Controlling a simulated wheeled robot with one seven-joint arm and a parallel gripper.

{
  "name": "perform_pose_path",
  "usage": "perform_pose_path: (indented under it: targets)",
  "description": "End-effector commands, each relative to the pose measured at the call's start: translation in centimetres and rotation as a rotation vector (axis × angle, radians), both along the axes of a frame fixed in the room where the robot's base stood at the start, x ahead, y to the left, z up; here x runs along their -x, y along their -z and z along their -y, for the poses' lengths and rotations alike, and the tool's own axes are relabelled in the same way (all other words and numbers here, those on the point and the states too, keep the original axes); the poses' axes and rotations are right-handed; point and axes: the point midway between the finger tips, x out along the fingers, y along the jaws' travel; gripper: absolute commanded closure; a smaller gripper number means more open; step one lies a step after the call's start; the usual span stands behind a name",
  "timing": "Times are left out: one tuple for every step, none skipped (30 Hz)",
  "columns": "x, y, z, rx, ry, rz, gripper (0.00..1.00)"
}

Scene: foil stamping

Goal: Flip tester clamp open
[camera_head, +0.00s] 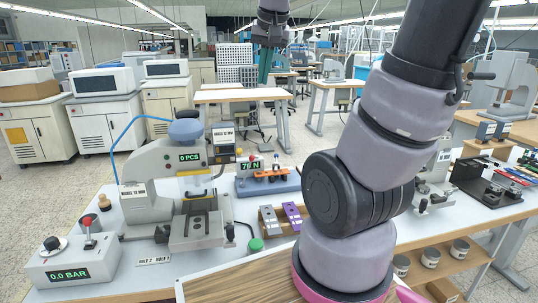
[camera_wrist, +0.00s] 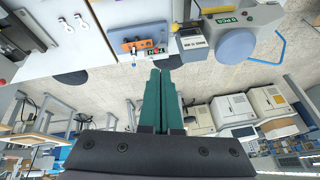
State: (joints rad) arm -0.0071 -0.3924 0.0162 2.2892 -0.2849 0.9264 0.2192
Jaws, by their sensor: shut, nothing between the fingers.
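The tester (camera_head: 268,183) stands on the white bench in the middle of the head view. It has a blue-grey base, an orange part on top and a green "N" readout. In the wrist view the tester (camera_wrist: 137,47) shows upside down near the top, beyond my fingertips. A small upright piece stands at its orange part; whether this is the clamp, and its position, is too small to tell. My gripper (camera_head: 264,80) is high above the floor behind the bench, well apart from the tester. Its green fingers (camera_wrist: 162,75) are shut together and empty.
A grey stamping press (camera_head: 165,165) with a blue hose stands left of the tester. A pressure box (camera_head: 75,265) is at the front left. Grey and purple blocks (camera_head: 292,215) lie in front of the tester. The air around my gripper is clear.

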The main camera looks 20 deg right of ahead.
Motion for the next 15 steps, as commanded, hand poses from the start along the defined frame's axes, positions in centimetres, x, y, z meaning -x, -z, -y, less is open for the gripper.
perform_pose_path:
  targets:
    - [-1.4, 0.5, 0.3, 0.019, 0.008, -0.022, 1.00]
    - [-2.2, 0.7, 0.6, 0.031, 0.014, -0.031, 1.00]
    - [-3.2, 1.0, 0.9, 0.049, 0.020, -0.044, 1.00]
    - [-4.0, 1.3, 1.1, 0.061, 0.026, -0.053, 1.00]
    - [-4.8, 1.5, 1.3, 0.073, 0.032, -0.062, 1.00]
    - [-5.8, 1.9, 1.6, 0.090, 0.039, -0.074, 1.00]
    - [-6.6, 2.2, 1.8, 0.102, 0.043, -0.081, 1.00]
    - [-7.4, 2.6, 2.0, 0.114, 0.049, -0.089, 1.00]
    - [-8.4, 3.1, 2.3, 0.130, 0.055, -0.099, 1.00]
    - [-9.2, 3.5, 2.5, 0.144, 0.059, -0.108, 1.00]
    - [-10.0, 3.9, 2.7, 0.155, 0.064, -0.115, 1.00]
    - [-11.0, 4.5, 3.0, 0.172, 0.069, -0.125, 1.00]
    - [-11.9, 4.9, 3.2, 0.185, 0.073, -0.131, 1.00]
    - [-12.6, 5.4, 3.4, 0.197, 0.077, -0.138, 1.00]
    - [-13.7, 6.0, 3.6, 0.212, 0.082, -0.145, 1.00]
